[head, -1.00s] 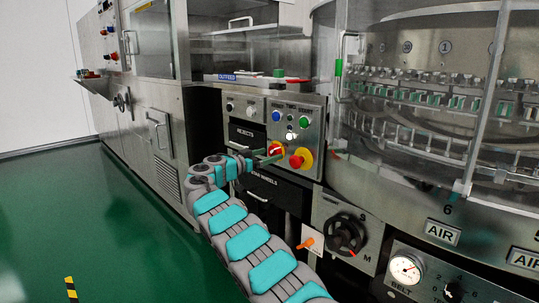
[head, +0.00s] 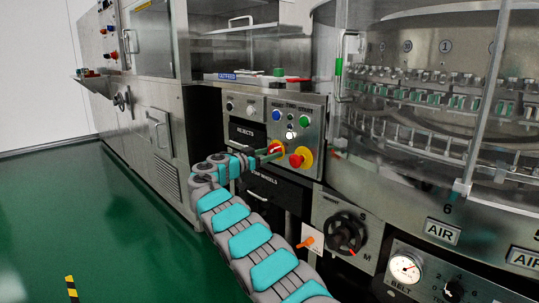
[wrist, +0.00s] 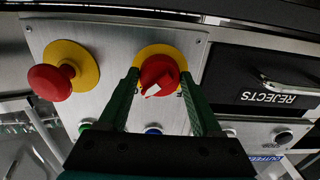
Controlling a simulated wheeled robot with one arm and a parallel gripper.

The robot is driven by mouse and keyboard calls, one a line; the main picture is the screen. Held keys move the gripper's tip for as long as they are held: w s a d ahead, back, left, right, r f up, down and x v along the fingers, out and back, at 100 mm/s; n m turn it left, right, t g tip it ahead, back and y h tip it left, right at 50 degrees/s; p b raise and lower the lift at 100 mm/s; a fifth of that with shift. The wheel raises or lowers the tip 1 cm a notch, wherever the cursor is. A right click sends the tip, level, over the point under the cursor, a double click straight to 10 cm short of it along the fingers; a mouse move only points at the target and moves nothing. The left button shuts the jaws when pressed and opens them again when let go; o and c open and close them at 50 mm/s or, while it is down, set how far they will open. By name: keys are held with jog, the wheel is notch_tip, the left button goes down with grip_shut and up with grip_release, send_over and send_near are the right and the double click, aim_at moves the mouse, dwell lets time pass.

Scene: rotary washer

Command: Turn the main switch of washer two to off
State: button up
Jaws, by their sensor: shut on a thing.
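The main switch is a red rotary knob (wrist: 160,73) with a white mark on a yellow round plate, seen in the wrist view, which shows the panel upside down. My gripper (wrist: 161,80) is shut on it, one green finger on each side. The white mark points to the lower left in that view. Letters on the plate are mostly hidden by the fingers. In the head view the knob (head: 276,147) is small and partly covered by my gripper (head: 272,154), which reaches in from the left.
A red mushroom button (wrist: 50,82) on a yellow plate sits beside the switch; it also shows in the head view (head: 298,160). Blue (head: 276,116) and green (head: 304,121) buttons sit above. The REJECTS drawer (head: 246,133) is left of the switch. An orange-handled switch (head: 308,241) is lower down.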

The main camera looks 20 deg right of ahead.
jog(key=shift+c, duration=1.4)
jog(key=shift+n, duration=0.3)
jog(key=n, duration=0.7)
jog(key=shift+s, duration=0.1)
jog(key=n+p, duration=0.2)
jog(key=n, duration=0.1)
jog(key=n+p, duration=0.2)
jog(key=n, duration=0.1)
jog(key=shift+r+n, duration=0.2)
jog(key=shift+n, duration=0.1)
jog(key=shift+f+n+p, duration=0.1)
jog(key=shift+n+p, duration=1.05)
jog(key=shift+n, duration=0.65)
